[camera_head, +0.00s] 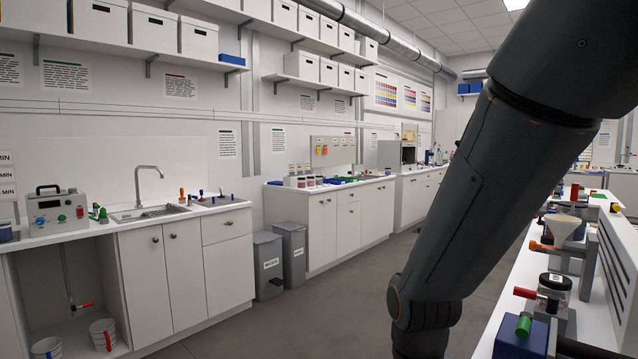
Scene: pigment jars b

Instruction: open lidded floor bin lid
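Two grey lidded floor bins stand side by side in the gap between two runs of cabinets. The nearer bin (267,268) has a white label on its front, too small to read surely. The farther bin (291,255) stands just right of it and also has a pale label. Both lids look shut. My dark arm crosses the right half of the view and runs down to the bottom edge. My gripper is out of view, so its state and its distance from the bins do not show.
A sink cabinet (185,275) stands left of the bins, and another cabinet (335,225) stands to their right. Grey floor (300,325) in front of the bins is clear. A white bench (507,301) with jars and tools runs along the right side.

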